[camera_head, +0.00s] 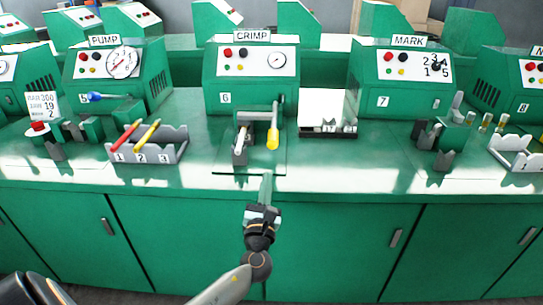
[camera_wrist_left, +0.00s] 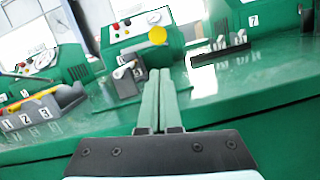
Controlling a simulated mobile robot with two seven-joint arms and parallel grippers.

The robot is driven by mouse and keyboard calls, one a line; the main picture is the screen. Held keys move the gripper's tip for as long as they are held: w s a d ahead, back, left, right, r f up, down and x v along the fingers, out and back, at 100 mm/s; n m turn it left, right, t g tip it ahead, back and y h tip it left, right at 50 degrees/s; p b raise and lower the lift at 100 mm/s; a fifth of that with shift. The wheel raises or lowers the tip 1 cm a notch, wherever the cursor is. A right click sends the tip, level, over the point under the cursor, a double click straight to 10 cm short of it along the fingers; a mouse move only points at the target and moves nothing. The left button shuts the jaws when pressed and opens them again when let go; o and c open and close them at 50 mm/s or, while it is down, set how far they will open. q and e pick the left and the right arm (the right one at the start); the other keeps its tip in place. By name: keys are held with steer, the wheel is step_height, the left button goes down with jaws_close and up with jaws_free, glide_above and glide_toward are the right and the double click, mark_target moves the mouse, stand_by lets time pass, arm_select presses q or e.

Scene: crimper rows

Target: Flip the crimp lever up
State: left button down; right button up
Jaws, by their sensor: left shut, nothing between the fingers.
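The crimp station (camera_head: 251,70) is a green box labelled CRIMP with buttons and a gauge. Its crimp lever (camera_head: 272,138) has a yellow handle that points down toward me, at the right of a grey crimping block (camera_head: 240,147). In the left wrist view the yellow handle (camera_wrist_left: 157,36) shows nearly end-on, just beyond and above the fingertips, with the block (camera_wrist_left: 128,80) to the left. My left gripper (camera_head: 266,178) is shut and empty, in front of the counter edge and below the lever; its fingers (camera_wrist_left: 159,75) look apart from the handle. My right gripper is not in view.
A grey rack (camera_head: 171,153) numbered 1 to 3 holds red and yellow sticks at the left. A dark low tray (camera_head: 327,133) stands to the right of the lever. PUMP (camera_head: 117,75) and MARK (camera_head: 405,75) stations flank it.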

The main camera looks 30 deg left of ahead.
arm_select(q)
steer(key=x, duration=1)
steer(key=shift+b, duration=0.4)
